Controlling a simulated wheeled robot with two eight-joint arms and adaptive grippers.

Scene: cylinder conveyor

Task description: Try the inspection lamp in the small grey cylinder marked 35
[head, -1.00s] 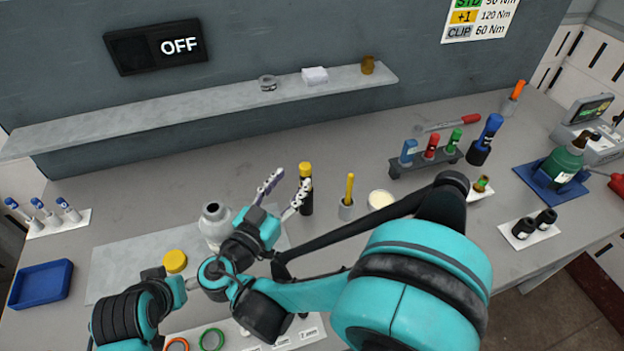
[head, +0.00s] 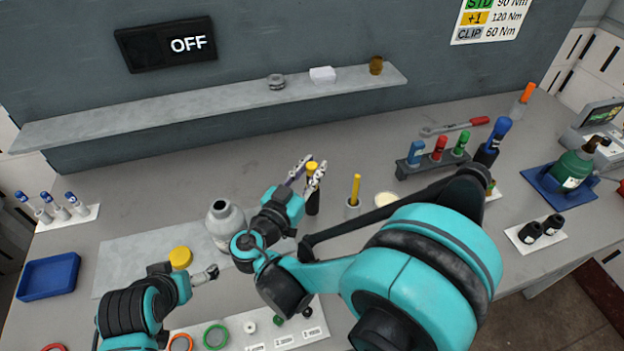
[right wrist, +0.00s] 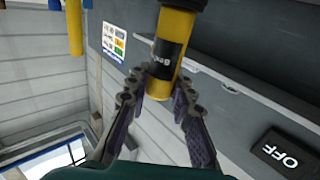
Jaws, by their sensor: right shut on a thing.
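A black and yellow lamp-like cylinder (head: 313,204) stands upright on the worktop. My right gripper (head: 307,176) is shut on its yellow upper part. The right wrist view shows the yellow body (right wrist: 173,42) with a dark printed band between my fingers. A grey bottle-like cylinder (head: 222,216) with an open neck stands left of it, partly hidden by my right arm; I can read no 35 on it. A yellow lid (head: 180,257) lies beside it. My left gripper (head: 208,274) is low at left, small and partly visible; its opening cannot be made out.
A grey cup (head: 353,206) with a yellow stick and a pale round dish (head: 386,199) stand close right. A rack (head: 430,160) of coloured tubes is farther right. A blue tray (head: 48,277) lies left. The shelf (head: 215,104) runs behind; the wall display (head: 165,45) reads OFF.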

